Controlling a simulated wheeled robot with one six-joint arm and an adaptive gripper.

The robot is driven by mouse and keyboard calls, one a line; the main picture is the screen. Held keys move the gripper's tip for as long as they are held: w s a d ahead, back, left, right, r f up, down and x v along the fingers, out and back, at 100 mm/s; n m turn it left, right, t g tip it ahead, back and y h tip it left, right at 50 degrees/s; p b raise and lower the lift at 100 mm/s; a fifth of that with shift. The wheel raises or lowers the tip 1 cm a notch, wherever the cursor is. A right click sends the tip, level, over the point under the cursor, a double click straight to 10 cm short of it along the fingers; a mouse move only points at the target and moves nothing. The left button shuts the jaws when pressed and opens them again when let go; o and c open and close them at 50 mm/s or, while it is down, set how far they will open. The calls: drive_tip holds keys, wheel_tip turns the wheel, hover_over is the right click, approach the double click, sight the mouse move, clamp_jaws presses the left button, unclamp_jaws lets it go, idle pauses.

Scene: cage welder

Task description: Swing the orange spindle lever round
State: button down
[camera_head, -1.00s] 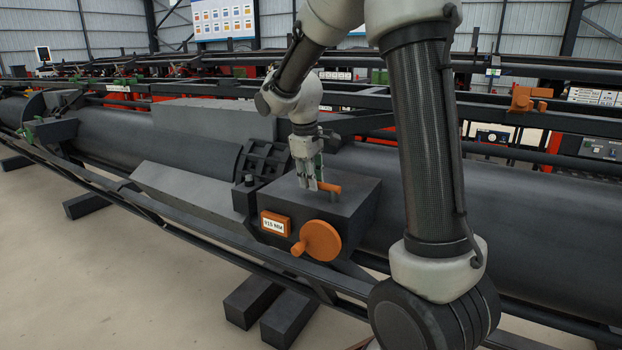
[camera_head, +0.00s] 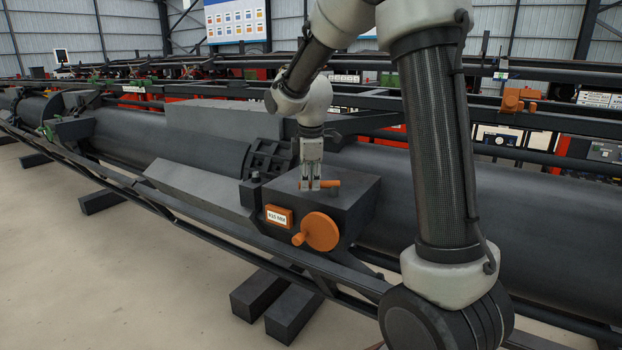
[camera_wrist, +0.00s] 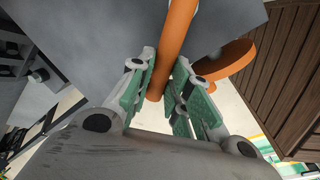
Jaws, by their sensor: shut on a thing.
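The orange spindle lever (camera_head: 331,183) lies across the top of a dark gearbox (camera_head: 355,205). My gripper (camera_head: 311,187) points down at the box top and is shut on the lever near its left end. In the wrist view the lever (camera_wrist: 178,30) is a smooth orange bar running up between the green-padded fingers of my gripper (camera_wrist: 162,72). Its rounded end shows between them. The lever's pivot is not clear in either view.
An orange handwheel (camera_head: 320,231) with a knob and an orange label plate (camera_head: 279,216) are on the box front. A dark pipe (camera_head: 500,215) runs behind on both sides. A dark rail (camera_head: 190,225) passes in front. Open floor lies at left (camera_head: 110,270).

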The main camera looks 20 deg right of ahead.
drive_tip(key=s+n, duration=0.1)
drive_tip(key=n, duration=0.1)
drive_tip(key=shift+s+a+n+y, duration=0.1)
drive_tip(key=shift+s+n+y, duration=0.2)
drive_tip(key=shift+s+n, duration=0.1)
drive_tip(key=n, duration=0.1)
drive_tip(key=s+n, duration=0.1)
drive_tip(key=shift+s+n+y, duration=0.25)
drive_tip(key=shift+n+y, duration=0.05)
drive_tip(key=shift+n, duration=0.1)
drive_tip(key=shift+s+d+n+y, duration=0.3)
drive_tip(key=shift+s+n, duration=0.35)
drive_tip(key=shift+n, duration=0.6)
drive_tip(key=shift+s+d+n+y, duration=0.1)
drive_tip(key=shift+s+d+n, duration=0.45)
drive_tip(key=shift+n, duration=0.7)
drive_tip(key=shift+s+a, duration=0.1)
drive_tip(key=shift+s, duration=0.05)
drive_tip(key=c, duration=1.3)
unclamp_jaws()
drive_tip(key=w+a+v, duration=0.1)
drive_tip(key=w+v, duration=0.1)
drive_tip(key=v, duration=1)
hover_over(324, 186)
drive_tip(key=s, duration=0.6)
drive_tip(key=shift+a, duration=0.45)
